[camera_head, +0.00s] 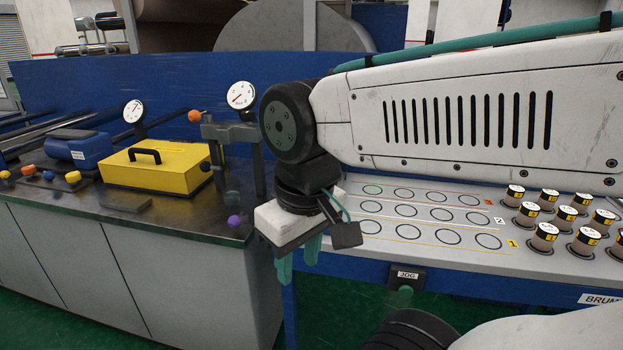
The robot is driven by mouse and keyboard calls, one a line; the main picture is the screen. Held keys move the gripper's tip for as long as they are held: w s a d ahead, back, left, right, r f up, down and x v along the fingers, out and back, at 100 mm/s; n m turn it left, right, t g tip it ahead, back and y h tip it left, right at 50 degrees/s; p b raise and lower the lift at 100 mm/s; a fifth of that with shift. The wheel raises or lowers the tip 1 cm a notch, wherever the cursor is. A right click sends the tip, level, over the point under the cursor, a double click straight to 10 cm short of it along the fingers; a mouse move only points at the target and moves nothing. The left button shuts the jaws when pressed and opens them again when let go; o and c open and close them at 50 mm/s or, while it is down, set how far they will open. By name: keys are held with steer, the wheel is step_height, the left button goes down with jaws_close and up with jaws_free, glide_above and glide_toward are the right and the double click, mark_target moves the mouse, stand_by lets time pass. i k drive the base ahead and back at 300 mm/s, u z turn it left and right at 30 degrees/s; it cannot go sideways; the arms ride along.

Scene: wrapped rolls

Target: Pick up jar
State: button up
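Several small jars with white lids and black-and-yellow labels stand upright in rows at the right of a light grey rack; one jar (544,236) is in the front row and another jar (515,195) in the back row. My gripper (298,264) hangs at the rack's left front edge, pointing down, with two teal fingers apart and nothing seen between them. It is well to the left of the jars. The right-most jars are cut by the picture edge.
The rack (415,255) has rows of empty marked circles left of the jars. My white arm spans above it. At left, a dark bench (150,225) holds a yellow box (155,166), a blue motor-like unit (80,148), gauges and coloured knobs. A JOG box (406,277) hangs below the rack.

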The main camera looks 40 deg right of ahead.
mark_target(231, 188)
steer(key=z, duration=4.4)
steer(key=k, duration=2.7)
steer(key=u, duration=1.6)
steer(key=i, duration=0.45)
steer(key=z, duration=0.2)
